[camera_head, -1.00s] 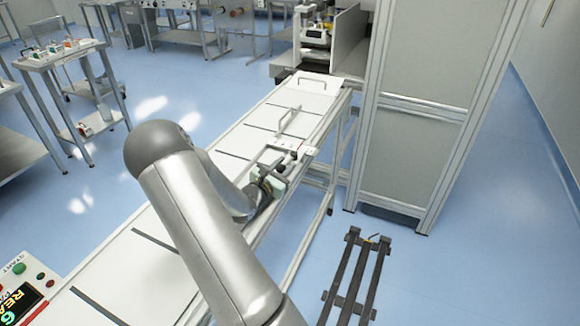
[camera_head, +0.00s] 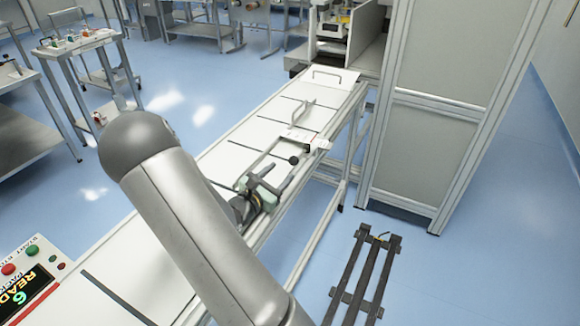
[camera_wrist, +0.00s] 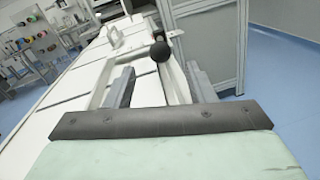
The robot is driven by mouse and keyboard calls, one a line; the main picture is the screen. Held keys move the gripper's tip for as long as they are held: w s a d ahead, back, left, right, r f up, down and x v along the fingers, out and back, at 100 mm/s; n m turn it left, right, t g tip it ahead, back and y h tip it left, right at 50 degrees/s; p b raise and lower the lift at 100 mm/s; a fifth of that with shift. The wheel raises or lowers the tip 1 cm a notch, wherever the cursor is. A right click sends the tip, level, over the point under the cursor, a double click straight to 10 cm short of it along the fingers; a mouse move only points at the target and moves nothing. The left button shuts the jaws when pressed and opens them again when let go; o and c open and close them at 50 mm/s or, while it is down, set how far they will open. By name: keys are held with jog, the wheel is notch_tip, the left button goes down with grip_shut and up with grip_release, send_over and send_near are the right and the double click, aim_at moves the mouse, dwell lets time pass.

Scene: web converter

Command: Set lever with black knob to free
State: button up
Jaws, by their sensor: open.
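The lever's round black knob (camera_wrist: 160,52) shows in the wrist view, just beyond the gap between my fingertips. It is small and dark in the head view (camera_head: 293,160). The lever's white labelled mount (camera_head: 300,136) sits on the right edge of the long white bench, and its lettering is too small to read. My gripper (camera_wrist: 160,80) is open, with its two grey fingers apart and nothing visible between them. In the head view my gripper (camera_head: 268,180) is on the near side of the knob, apart from it. The lever's shaft is hard to make out.
The white bench (camera_head: 240,133) runs away from me, with grey handles (camera_head: 303,112) on its top beyond the lever. A tall framed cabinet (camera_head: 435,110) stands to the right. A display panel (camera_head: 30,285) is at the lower left. A dark rack (camera_head: 362,280) lies on the floor at right.

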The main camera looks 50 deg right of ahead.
jog(key=a, duration=0.5)
jog(key=s+a, duration=0.1)
jog(key=a, duration=0.2)
jog(key=shift+b, duration=0.35)
jog(key=shift+d, duration=0.1)
